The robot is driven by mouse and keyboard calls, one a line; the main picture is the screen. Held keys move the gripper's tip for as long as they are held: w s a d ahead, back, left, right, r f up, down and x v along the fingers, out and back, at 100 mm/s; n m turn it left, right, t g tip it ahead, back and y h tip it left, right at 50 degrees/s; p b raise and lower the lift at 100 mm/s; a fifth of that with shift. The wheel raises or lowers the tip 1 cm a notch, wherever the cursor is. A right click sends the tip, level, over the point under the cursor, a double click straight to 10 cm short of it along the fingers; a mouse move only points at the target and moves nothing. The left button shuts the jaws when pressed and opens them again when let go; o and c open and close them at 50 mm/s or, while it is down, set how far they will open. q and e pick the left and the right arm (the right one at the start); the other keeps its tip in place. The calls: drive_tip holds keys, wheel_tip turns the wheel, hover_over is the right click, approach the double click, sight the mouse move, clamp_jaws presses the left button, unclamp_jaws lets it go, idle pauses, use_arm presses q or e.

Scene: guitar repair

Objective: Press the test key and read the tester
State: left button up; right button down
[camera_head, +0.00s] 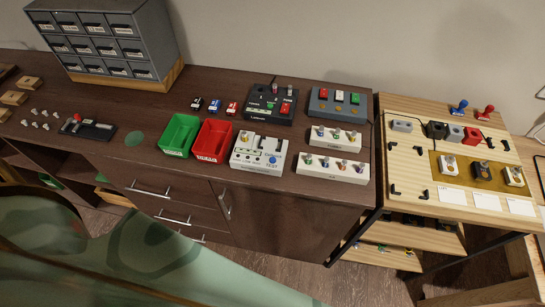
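A white tester box (241,157) stands near the front edge of the dark bench, right of the red bin. It has a blue round key (272,160) at its lower right, with lettering beside it that seems to read TEST. A metal knob and a pale strip sit on its upper part. Its small markings and any reading are too small to make out. Neither of my grippers is in view, and nothing touches the tester.
Green (179,136) and red (212,141) bins stand left of the tester. A black box (257,109) is behind it; white pedal strips (333,169) are on its right. A drawer cabinet (110,40) stands back left. A light wooden table (408,182) holds pedals at right.

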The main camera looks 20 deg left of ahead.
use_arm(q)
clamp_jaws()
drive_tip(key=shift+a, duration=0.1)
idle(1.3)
